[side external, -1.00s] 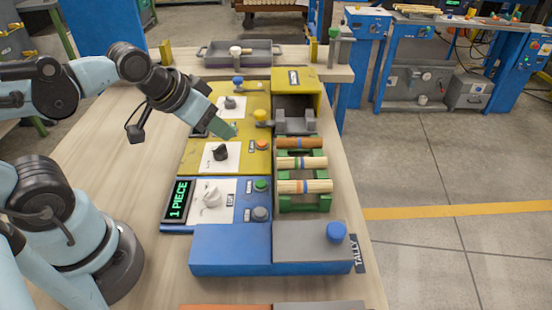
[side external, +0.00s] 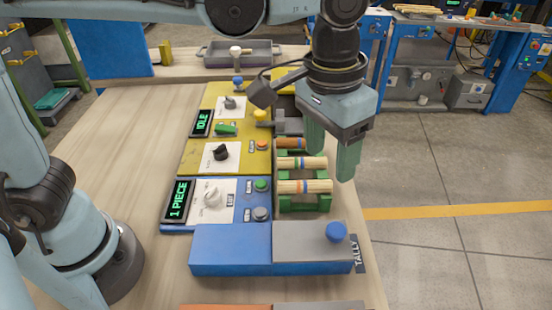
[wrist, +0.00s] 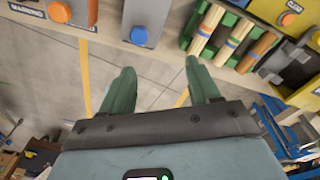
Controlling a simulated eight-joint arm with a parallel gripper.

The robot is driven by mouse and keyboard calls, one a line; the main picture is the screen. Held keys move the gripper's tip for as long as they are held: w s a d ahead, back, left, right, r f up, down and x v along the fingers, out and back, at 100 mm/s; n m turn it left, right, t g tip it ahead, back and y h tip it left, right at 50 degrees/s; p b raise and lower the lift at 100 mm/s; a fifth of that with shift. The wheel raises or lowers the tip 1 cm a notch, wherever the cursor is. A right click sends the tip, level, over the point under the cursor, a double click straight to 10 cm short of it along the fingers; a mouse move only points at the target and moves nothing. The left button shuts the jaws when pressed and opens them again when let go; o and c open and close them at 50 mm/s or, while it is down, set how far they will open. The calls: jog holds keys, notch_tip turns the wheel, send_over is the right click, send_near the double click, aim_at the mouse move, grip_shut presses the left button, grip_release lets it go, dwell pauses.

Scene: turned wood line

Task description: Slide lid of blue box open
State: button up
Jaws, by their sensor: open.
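The blue box (side external: 230,262) stands near the front of the bench. A grey lid (side external: 295,240) with a round blue knob (side external: 336,232) covers its right part. The knob also shows near the top of the wrist view (wrist: 139,35). My gripper (side external: 332,160) points down, open and empty, over the bench's right side, beyond the knob and apart from it. In the wrist view, my two green fingers (wrist: 158,70) are spread, with floor showing between them. The inside of the box under the lid is hidden.
A green rack (side external: 304,205) with several wooden spindles stands between the blue box and a yellow box. Blue and yellow control panels lie left of the rack. Another grey lid with an orange knob (wrist: 59,12) shows in the wrist view. Open floor lies right of the bench.

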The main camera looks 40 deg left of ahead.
aim_at(336, 229)
jog(key=shift+g+y, duration=0.3)
jog(key=shift+g, duration=0.1)
jog(key=d+f, duration=0.1)
jog(key=f, duration=0.3)
jog(key=d+f, duration=0.1)
jog(key=f, duration=0.3)
jog(key=s+d+f, duration=0.1)
jog(key=d+f, duration=0.1)
jog(key=f, duration=0.2)
jog(key=shift+d+f, duration=0.1)
jog(key=shift+f, duration=0.1)
grip_shut()
